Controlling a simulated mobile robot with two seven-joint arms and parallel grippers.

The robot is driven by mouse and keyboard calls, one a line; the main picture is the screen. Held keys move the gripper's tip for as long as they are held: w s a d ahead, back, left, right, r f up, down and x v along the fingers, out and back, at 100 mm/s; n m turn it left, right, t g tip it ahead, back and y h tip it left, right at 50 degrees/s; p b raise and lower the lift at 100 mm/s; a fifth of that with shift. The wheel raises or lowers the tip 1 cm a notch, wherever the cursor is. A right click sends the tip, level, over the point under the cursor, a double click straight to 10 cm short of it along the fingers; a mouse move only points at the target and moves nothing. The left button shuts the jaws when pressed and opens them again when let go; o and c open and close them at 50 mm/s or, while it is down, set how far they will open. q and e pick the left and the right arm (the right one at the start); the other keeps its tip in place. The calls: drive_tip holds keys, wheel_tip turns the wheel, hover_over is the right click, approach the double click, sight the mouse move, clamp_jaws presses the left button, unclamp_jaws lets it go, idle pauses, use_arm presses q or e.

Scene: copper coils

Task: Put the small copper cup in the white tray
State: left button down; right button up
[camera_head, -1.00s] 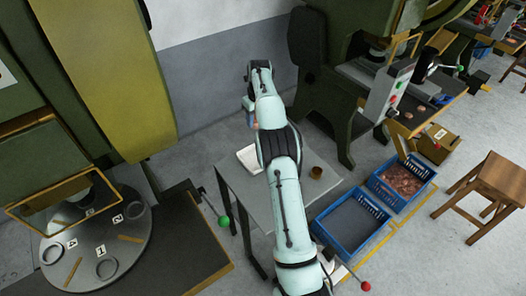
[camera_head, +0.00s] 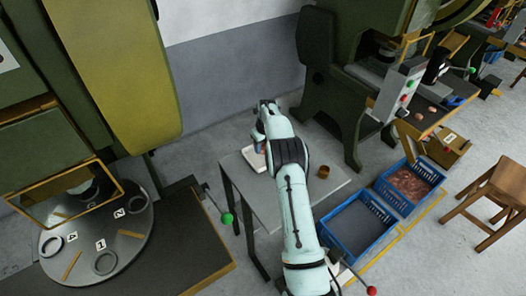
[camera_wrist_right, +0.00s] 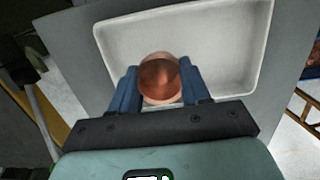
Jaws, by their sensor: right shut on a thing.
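The small copper cup (camera_wrist_right: 160,80) is between the blue fingers of my right gripper (camera_wrist_right: 158,88) in the right wrist view, and I look into its round mouth. My right gripper is shut on it. The white tray (camera_wrist_right: 112,48) lies behind and around the cup in that view, so the cup is over the tray's near part. I cannot tell whether it touches the tray floor. In the head view the white tray (camera_head: 248,158) is on the grey table, partly hidden by my right gripper (camera_head: 259,148) and arm. My left gripper is not in view.
A brown cup (camera_head: 323,172) stands on the grey table (camera_head: 262,203), right of my arm. Two blue crates, one empty (camera_head: 357,224) and one with copper pieces (camera_head: 410,184), stand on the floor to the right. A press with a round plate (camera_head: 125,240) is at left.

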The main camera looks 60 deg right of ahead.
sight(263, 151)
drive_tip(key=shift+f, duration=1.5)
drive_tip(key=shift+f, duration=0.1)
drive_tip(key=o, duration=1.1)
drive_tip(key=shift+f, duration=0.1)
drive_tip(key=shift+o, duration=0.2)
wheel_tip(263, 151, up, 12)
drive_tip(key=s, duration=0.1)
drive_tip(key=shift+s+a+p, duration=0.15)
drive_tip(key=shift+a+p, duration=0.15)
drive_tip(key=shift+a, duration=0.1)
